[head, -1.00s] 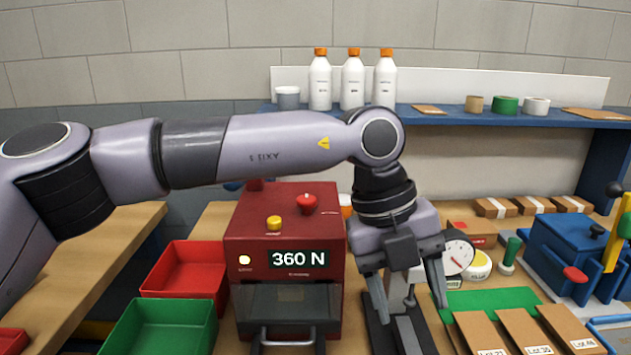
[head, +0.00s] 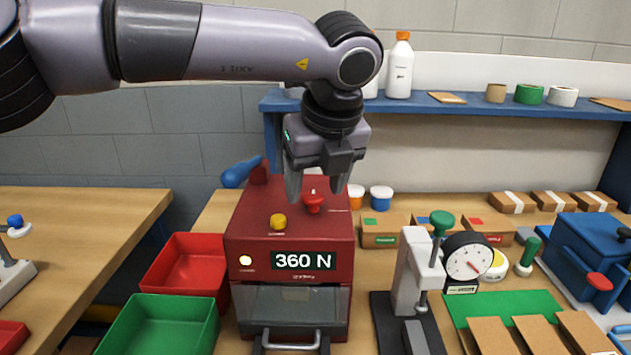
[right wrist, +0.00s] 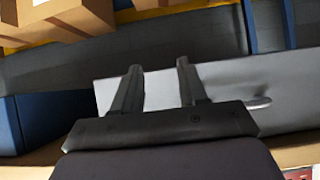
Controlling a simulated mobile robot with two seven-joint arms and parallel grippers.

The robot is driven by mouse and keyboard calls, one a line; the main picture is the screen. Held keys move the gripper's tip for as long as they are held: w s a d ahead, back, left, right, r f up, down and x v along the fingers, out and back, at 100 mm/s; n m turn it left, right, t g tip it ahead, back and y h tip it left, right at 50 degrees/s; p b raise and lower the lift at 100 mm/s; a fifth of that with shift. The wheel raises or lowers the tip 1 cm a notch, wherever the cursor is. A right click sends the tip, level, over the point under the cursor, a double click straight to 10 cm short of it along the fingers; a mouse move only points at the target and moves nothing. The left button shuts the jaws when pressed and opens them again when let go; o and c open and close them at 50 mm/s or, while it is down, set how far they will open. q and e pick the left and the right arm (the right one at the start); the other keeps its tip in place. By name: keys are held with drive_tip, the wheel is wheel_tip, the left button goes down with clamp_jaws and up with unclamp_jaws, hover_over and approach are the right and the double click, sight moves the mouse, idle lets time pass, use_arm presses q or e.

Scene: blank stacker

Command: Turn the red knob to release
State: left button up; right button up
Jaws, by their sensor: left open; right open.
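The red knob (head: 314,203) stands on top of the dark red machine (head: 250,215), right of a yellow knob (head: 278,222). The machine's display reads 360 N and a small lamp beside it is lit. My left gripper (head: 314,196) is open and points down at the red knob, its fingers on either side of it in the picture. I cannot tell whether they touch it. My right gripper (right wrist: 158,80) shows only in the right wrist view, open and empty, with grey and white surfaces beyond it.
A red bin (head: 190,262) and a green bin (head: 160,322) stand left of the machine. A press stand with a dial gauge (head: 467,260) stands to its right. A blue shelf (head: 430,104) with bottles and tape rolls runs behind. A blue handle (head: 238,174) sticks out at the machine's back left.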

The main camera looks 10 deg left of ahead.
use_arm(q)
drive_tip(key=shift+w+a+f, duration=0.1)
drive_tip(key=shift+w+f, duration=0.05)
drive_tip(key=shift+f, duration=0.4)
drive_tip(key=c, duration=1)
drive_tip(key=shift+c, duration=0.2)
